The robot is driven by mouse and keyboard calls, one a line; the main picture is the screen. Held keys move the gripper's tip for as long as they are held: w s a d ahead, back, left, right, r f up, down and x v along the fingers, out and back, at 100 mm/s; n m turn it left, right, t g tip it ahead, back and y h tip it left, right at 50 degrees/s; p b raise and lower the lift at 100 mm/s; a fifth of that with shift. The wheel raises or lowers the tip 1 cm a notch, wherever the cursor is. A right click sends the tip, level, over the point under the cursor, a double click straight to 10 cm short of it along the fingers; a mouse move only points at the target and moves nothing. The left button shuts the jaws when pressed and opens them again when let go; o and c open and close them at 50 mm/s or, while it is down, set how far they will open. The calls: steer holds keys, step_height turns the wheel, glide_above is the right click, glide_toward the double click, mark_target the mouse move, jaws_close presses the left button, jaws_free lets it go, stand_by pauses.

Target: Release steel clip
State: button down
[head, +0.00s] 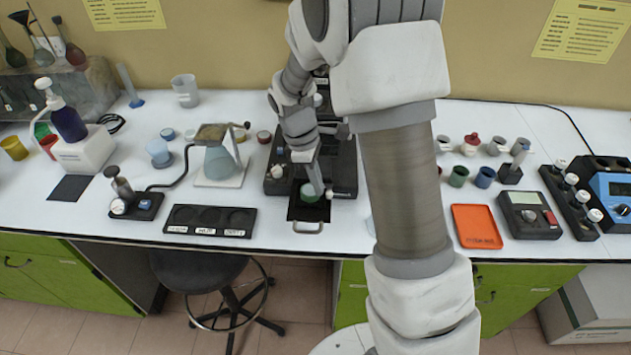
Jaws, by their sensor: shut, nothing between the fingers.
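My gripper (317,185) points down over a small black tray (296,212) at the front of a dark instrument (345,165) in the middle of the bench. Its fingers are shut, and I see nothing held between them. I cannot make out the steel clip for certain; the gripper and arm cover part of this area.
Left of the gripper stand a flask on a stand (220,163) and a black tray with round wells (210,221). To the right lie an orange tray (476,228) and a grey meter (529,214). My arm hides the bench right of centre. A stool (205,266) stands in front.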

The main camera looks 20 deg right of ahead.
steer(key=shift+s+d+n+t, duration=0.3)
steer(key=shift+s+n, duration=0.05)
steer(key=shift+n, duration=0.75)
steer(key=shift+s+d+n+p, duration=0.15)
steer(key=shift+n+p, duration=0.15)
steer(key=shift+n, duration=0.3)
steer(key=n, duration=0.1)
steer(key=d+n+t+p, duration=0.1)
steer(key=n, duration=0.1)
steer(key=shift+s+r, duration=0.15)
steer(key=shift+s, duration=0.25)
steer(key=n+p, duration=0.1)
steer(key=n, duration=0.1)
steer(key=d+n+p, duration=0.1)
steer(key=n, duration=0.1)
steer(key=d+n+t+p, duration=0.1)
steer(key=n+p, duration=0.1)
steer(key=shift+s+d+n, duration=0.1)
steer(key=shift+d+n, duration=0.05)
steer(key=shift+n, duration=0.15)
steer(key=shift+w+a, duration=0.4)
steer(key=shift+w, duration=0.3)
